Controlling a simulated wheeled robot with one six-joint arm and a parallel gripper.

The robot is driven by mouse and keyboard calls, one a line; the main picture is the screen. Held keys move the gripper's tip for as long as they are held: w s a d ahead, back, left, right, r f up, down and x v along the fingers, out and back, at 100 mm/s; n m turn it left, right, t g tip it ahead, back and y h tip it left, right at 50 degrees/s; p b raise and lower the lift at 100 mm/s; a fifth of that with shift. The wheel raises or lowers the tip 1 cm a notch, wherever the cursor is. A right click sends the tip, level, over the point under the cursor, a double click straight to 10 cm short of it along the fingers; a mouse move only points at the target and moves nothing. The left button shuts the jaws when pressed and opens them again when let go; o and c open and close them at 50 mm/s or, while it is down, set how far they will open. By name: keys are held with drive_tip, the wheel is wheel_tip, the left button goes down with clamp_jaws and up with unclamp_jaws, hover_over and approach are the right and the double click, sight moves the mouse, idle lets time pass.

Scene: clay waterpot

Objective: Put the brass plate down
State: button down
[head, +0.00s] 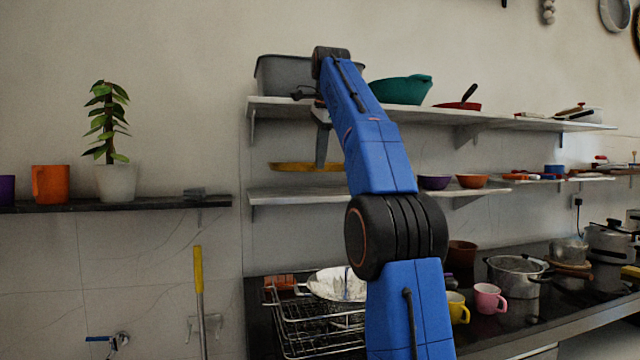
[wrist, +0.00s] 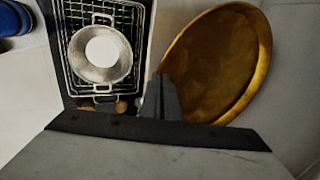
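The brass plate (head: 292,166) is a round, shallow, golden dish seen nearly edge-on in the head view, roughly level between the upper and lower wall shelves. It appears a little above the lower shelf (head: 300,194), with a gap under it. My gripper (head: 321,161) points down with its fingers at the plate's right side. In the wrist view the plate (wrist: 222,60) fills the upper right, and my gripper (wrist: 163,90) meets its near left rim. The fingers look shut on that rim, though the exact contact is partly hidden.
The upper shelf (head: 432,112) carries a grey bin (head: 283,75) and a green bowl (head: 400,90), close to my arm. Below is a wire dish rack (head: 300,330) with a metal pan (wrist: 101,52). The lower shelf's left part looks bare.

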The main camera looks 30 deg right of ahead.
drive_tip(key=shift+w+f, duration=0.2)
drive_tip(key=shift+f, duration=3.25)
drive_tip(key=c, duration=2)
unclamp_jaws()
drive_tip(key=shift+f, duration=0.1)
